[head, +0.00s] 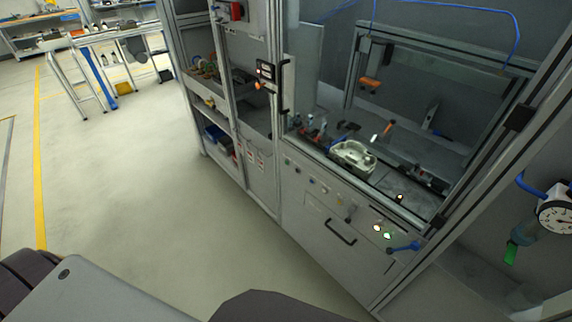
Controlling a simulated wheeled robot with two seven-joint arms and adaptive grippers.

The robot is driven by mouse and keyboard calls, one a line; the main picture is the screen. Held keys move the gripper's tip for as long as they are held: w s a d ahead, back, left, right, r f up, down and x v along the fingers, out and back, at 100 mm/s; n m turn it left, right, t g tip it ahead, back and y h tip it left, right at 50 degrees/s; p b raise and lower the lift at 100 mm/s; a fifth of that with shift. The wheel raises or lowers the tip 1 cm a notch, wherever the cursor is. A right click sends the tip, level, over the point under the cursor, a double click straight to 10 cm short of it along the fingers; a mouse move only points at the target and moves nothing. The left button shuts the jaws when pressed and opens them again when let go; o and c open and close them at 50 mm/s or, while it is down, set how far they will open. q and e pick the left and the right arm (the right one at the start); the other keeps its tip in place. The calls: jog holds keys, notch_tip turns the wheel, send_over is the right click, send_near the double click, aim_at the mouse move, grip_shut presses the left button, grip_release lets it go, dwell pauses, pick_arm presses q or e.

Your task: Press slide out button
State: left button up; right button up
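A row of small buttons (311,180) runs along the sloped front panel of the machine (335,213), below its work opening. Two lit round buttons, one warm white (376,228) and one greenish white (388,236), sit at the right end of the row. The labels are too small to read, so I cannot tell which one is the slide out button. A pale metal part (352,156) sits in the work area above the panel. Neither of my grippers is in view.
A black drawer handle (340,232) and a blue lever (403,247) stick out from the machine front. A door handle (287,86) stands upright at the opening. A gauge (556,216) is at the far right. The floor (140,190) on the left is clear.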

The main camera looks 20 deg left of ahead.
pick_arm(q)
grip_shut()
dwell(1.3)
